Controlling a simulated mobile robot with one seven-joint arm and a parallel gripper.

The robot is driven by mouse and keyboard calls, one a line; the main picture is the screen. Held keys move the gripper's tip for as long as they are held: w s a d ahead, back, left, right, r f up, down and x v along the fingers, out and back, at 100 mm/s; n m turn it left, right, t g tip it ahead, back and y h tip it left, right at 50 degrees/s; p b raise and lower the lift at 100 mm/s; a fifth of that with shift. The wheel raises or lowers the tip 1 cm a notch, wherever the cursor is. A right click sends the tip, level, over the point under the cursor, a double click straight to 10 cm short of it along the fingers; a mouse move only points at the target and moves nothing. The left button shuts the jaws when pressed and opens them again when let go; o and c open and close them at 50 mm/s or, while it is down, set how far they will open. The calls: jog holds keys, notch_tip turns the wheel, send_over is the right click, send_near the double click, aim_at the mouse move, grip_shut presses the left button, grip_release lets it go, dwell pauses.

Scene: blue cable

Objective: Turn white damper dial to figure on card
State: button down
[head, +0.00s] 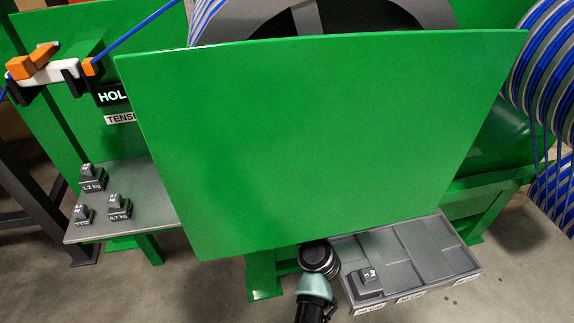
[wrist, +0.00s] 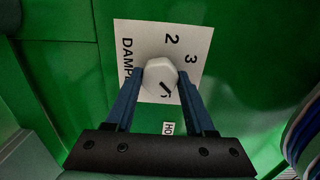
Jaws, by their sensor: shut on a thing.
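In the wrist view the white damper dial (wrist: 160,76) sits on a white scale plate (wrist: 195,45) fixed to a green panel. The plate shows the figures 2 and 3 and the partly covered word DAMP. A short black mark shows on the dial's lower right face; which figure it points to is hard to tell. My gripper (wrist: 160,84) is shut on the dial, one blue-grey finger on each side. In the head view the dial and my fingers are hidden behind a large green panel (head: 320,140). I cannot make out a card giving the target figure.
A grey shelf (head: 150,215) with several labelled weights stands at left. A grey compartment tray (head: 420,250) holding one weight (head: 368,280) lies at lower right, close to my arm. A cable reel (head: 545,70) stands at right.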

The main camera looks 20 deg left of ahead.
jog(key=shift+f, duration=0.1)
jog(key=shift+c, duration=1.3)
grip_release()
jog(key=p+v, duration=0.2)
jog(key=v, duration=1.1)
jog(key=shift+d, duration=0.1)
